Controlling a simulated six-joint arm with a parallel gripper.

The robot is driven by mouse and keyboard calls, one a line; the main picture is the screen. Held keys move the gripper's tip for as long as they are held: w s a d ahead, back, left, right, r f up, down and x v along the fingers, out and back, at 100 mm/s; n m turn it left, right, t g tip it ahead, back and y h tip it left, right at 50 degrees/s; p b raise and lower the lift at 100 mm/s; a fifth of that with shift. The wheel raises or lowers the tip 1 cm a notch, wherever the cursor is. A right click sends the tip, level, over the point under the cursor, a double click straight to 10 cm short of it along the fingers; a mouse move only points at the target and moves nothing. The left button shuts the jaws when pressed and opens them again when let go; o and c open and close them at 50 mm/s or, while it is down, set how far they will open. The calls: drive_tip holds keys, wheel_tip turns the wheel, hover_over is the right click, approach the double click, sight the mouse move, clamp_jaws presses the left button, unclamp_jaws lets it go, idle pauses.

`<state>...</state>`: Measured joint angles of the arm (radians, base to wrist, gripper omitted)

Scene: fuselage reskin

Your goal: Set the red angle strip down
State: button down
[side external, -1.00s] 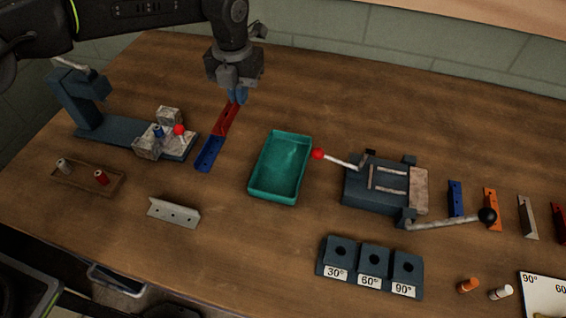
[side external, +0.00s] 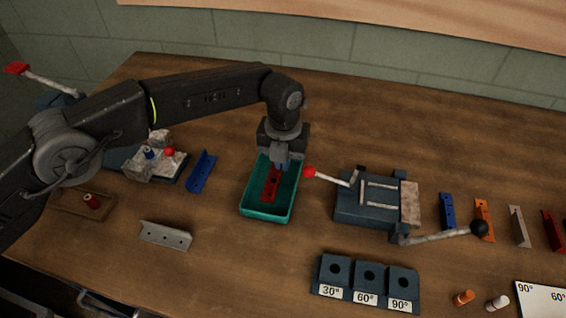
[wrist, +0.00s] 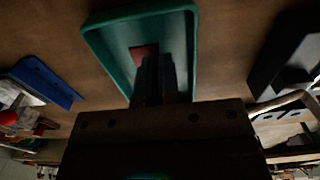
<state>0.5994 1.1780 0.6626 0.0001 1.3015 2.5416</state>
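The red angle strip (side external: 270,184) is inside the teal tray (side external: 267,215), its upper end at my gripper's fingers. My gripper (side external: 282,165) points down into the back part of the tray and is shut on the strip. In the wrist view, part of the red strip (wrist: 144,56) shows beyond my dark fingers (wrist: 158,78), within the tray (wrist: 100,45). The fingers hide the rest of the strip there. I cannot tell whether the strip touches the tray floor.
A blue angle strip (side external: 201,172) lies left of the tray, and a pale angle strip (side external: 165,235) lies front left. A bending fixture (side external: 372,207) with a red-knobbed lever (side external: 310,172) stands close on the right. Labelled angle blocks (side external: 366,284) stand at front right.

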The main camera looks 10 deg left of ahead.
drive_tip(key=shift+f, duration=0.8)
drive_tip(key=shift+f, duration=0.1)
drive_tip(key=c, duration=1.8)
unclamp_jaws()
drive_tip(key=shift+f, duration=0.1)
drive_tip(key=o, duration=0.5)
drive_tip(key=shift+c, duration=0.2)
wheel_tip(320, 180, up, 12)
drive_tip(key=shift+r, duration=0.2)
drive_tip(key=shift+r, duration=0.1)
